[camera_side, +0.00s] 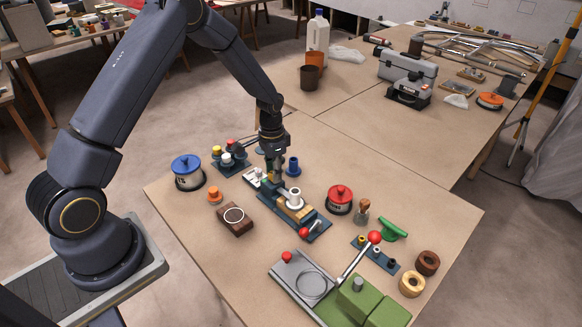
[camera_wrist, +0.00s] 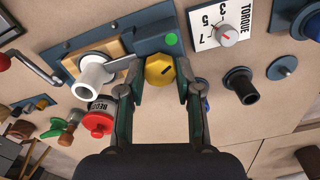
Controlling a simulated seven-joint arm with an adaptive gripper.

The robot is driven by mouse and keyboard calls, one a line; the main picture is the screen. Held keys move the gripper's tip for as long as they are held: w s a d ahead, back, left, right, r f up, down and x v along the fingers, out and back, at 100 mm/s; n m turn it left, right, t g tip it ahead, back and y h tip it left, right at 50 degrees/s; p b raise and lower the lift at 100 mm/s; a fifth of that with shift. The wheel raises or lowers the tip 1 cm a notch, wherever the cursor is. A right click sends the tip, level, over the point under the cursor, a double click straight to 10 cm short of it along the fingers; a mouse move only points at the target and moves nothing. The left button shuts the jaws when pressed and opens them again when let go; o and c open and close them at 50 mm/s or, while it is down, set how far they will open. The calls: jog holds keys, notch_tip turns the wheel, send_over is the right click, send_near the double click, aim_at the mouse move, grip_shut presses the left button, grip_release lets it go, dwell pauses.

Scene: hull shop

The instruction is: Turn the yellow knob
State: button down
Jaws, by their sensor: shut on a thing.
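The yellow knob (camera_wrist: 160,71) sits between the two fingertips of my gripper (camera_wrist: 162,78) in the wrist view. A green dot (camera_wrist: 171,39) shows on the blue fixture behind the knob in the wrist view.
Left of the knob stands a pale cylinder (camera_wrist: 95,74) with a grey lever. A white TORQUE dial plate (camera_wrist: 221,24) lies to the right. A red-topped reel (camera_side: 339,197), a blue-topped reel (camera_side: 187,170) and a dark block (camera_side: 236,224) with a ring stand around.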

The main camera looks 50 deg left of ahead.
jog(key=c, duration=0.8)
grip_release()
jog(key=shift+o, duration=0.2)
notch_tip(320, 180, up, 12)
